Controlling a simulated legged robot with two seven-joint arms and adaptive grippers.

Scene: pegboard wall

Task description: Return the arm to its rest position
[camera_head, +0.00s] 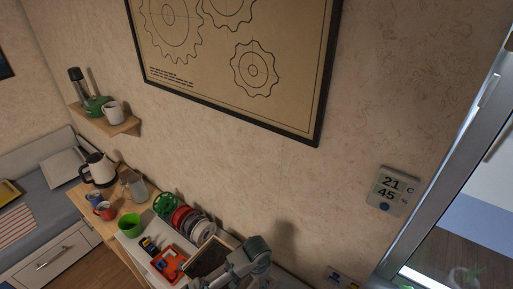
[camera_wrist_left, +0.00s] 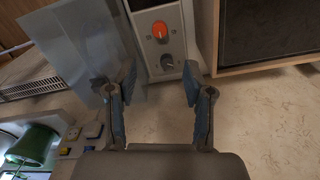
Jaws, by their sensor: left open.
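One of my arms, grey and jointed (camera_head: 248,257), shows at the bottom middle of the head view, in front of the wall and beside a dark framed board (camera_head: 207,258). Its fingers cannot be made out there. In the left wrist view my left gripper (camera_wrist_left: 160,82) is open, with its two blue-padded fingers apart and nothing between them. Beyond the fingers is a pale panel with an orange knob (camera_wrist_left: 159,30) and a grey knob (camera_wrist_left: 166,61). My right gripper is not in view.
A wall thermostat (camera_head: 391,191) hangs at right near a metal frame.

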